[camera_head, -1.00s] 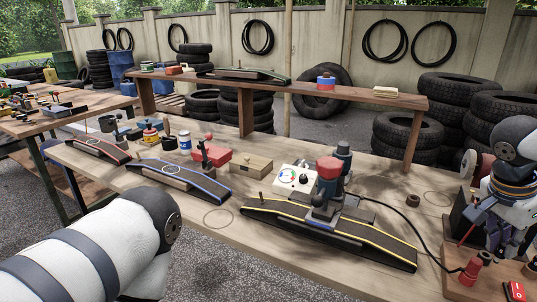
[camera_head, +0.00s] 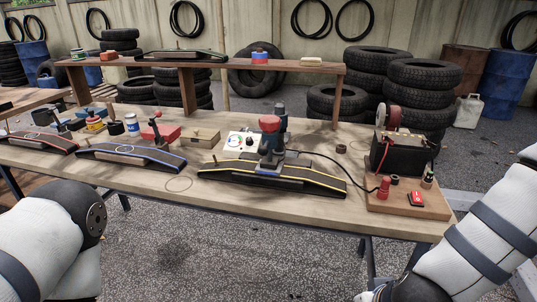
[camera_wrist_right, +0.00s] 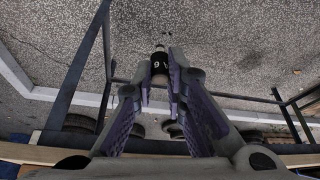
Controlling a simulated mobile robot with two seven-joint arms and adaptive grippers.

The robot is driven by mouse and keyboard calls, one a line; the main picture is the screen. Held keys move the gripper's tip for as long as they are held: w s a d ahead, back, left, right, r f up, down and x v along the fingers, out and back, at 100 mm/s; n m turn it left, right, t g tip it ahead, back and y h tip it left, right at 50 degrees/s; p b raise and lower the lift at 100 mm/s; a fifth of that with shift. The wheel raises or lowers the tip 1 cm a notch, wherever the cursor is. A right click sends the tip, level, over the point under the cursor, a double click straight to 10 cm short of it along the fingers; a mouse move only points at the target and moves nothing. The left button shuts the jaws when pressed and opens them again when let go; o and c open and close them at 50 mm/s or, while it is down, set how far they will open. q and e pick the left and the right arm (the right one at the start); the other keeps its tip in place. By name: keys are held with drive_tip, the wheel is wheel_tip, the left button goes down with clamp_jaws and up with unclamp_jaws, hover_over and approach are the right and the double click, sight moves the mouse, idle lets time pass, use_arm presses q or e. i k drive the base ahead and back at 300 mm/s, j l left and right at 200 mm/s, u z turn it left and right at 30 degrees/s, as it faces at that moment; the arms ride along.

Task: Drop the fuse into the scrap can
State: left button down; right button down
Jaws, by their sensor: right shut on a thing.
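In the right wrist view my right gripper (camera_wrist_right: 160,76) is shut on a small dark cylinder with a light mark, seemingly the fuse (camera_wrist_right: 159,63), at its fingertips. Gravel floor shows beyond it, so it is held away from the tabletop. In the head view my right arm (camera_head: 468,245) comes in from the lower right; its gripper is out of that frame. My left arm (camera_head: 55,235) is at the lower left, with its gripper out of view. I cannot tell which container is the scrap can; a blue-and-white can (camera_head: 131,123) and a yellow-and-red can (camera_head: 94,122) stand on the bench.
The workbench (camera_head: 225,210) carries a yellow-edged ramp (camera_head: 315,180) with a red-topped compressor (camera_head: 270,140). At its right end a wooden board (camera_head: 400,207) holds a black box (camera_head: 402,155), a red plug (camera_head: 384,188) and a red block (camera_head: 416,198). Gravel floor is open in front.

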sight(43, 118)
drive_tip(key=i+j+z, duration=0.25)
drive_tip(key=j, duration=3.2)
drive_tip(key=i+j+z, duration=0.25)
drive_tip(key=j, duration=3.25)
drive_tip(key=k, duration=0.1)
